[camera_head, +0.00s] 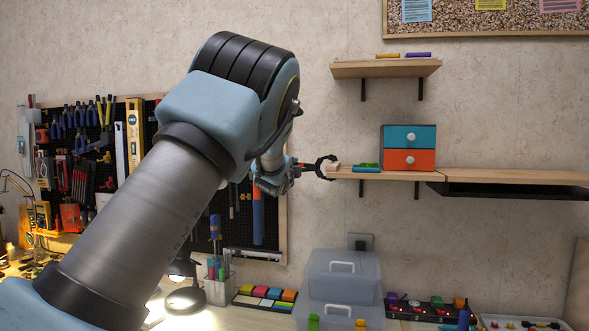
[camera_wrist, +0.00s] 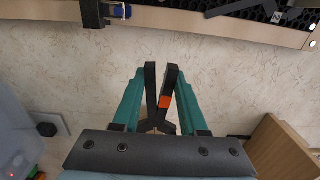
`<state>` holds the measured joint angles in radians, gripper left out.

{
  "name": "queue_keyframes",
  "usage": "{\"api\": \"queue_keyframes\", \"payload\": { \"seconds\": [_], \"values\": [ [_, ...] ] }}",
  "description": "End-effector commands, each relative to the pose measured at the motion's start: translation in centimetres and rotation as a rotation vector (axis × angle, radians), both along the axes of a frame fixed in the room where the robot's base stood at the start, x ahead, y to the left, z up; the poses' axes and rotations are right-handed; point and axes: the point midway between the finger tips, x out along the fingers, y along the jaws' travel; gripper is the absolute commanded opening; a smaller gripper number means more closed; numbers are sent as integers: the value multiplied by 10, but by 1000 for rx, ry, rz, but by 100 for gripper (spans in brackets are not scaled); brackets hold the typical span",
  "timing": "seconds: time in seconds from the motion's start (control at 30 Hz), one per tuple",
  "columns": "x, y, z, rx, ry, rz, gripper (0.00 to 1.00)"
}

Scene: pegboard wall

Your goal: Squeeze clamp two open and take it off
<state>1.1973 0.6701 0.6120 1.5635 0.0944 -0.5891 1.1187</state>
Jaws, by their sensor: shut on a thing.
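A clamp with black jaws (camera_head: 324,168) and orange on its body sticks out to the right of my gripper (camera_head: 288,174) in the head view. Its jaws are spread apart at the left end of the middle shelf (camera_head: 385,174). I cannot tell whether they touch the shelf. In the wrist view, the two teal fingers of my gripper (camera_wrist: 160,88) are closed around the clamp's black handles (camera_wrist: 151,88), with an orange patch between them. The clamp's far end is mostly hidden behind the gripper's body there. No number shows on the clamp.
An upper shelf (camera_head: 386,68) hangs above. A tool pegboard (camera_head: 272,195) is behind my arm. Clear plastic boxes (camera_head: 342,285) stand on the bench below.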

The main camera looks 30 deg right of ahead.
Motion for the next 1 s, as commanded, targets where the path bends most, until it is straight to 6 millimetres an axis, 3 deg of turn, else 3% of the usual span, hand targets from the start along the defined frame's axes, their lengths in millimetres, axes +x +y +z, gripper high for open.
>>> {"api": "queue_keyframes", "payload": {
  "seconds": [0.53,1.0],
  "values": [
    [1,1,1,-2,-1,0,0],
    [16,17,1,-2,-1,1,0]
  ]
}}
